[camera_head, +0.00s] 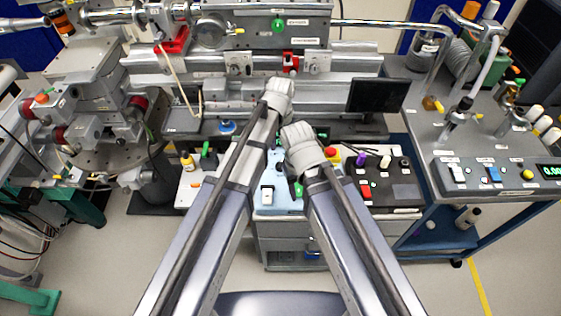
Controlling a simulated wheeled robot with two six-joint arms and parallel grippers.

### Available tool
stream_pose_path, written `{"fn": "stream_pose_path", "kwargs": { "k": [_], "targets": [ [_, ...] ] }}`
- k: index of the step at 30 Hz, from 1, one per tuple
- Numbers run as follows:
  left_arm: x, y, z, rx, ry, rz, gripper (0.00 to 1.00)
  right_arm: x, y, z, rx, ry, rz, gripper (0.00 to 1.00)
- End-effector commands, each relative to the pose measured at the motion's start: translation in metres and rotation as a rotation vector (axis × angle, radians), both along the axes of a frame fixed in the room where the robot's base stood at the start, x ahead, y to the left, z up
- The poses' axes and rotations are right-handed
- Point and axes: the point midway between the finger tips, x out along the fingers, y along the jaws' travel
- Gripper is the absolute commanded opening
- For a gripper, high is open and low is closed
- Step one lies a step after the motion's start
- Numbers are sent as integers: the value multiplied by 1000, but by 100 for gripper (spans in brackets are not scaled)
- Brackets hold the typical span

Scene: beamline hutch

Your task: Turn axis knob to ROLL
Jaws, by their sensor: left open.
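The control box with the switches stands below the bench, in the middle of the head view. Its dark right panel (403,194) carries a purple knob (362,159), a white knob (385,162) and a red switch (366,191). The ROLL label and the axis knob cannot be made out for certain; the labels are too small to read. My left gripper (280,88) is open, above the bench rail and beyond the box. My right gripper (302,140) is over the middle of the box, left of the dark panel; its fingers are hidden. My arms cover part of the box.
A light blue panel (283,203) with a white switch (267,193) lies left of the dark one. A small black screen (377,96) stands behind. A grey cart (495,150) with switches is at right. A stage assembly (105,115) is at left.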

Motion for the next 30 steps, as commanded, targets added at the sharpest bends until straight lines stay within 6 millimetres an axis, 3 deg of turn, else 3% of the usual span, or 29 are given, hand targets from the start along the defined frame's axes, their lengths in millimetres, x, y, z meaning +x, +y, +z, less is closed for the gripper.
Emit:
{"fn": "stream_pose_path", "kwargs": {
  "k": [19,30],
  "targets": [
    [0,0,-70,0,0,0,48,0,0,-70,0,0,0,50],
    [0,0,-76,0,0,0,48,0,0,-76,0,0,0,50]
  ]
}}
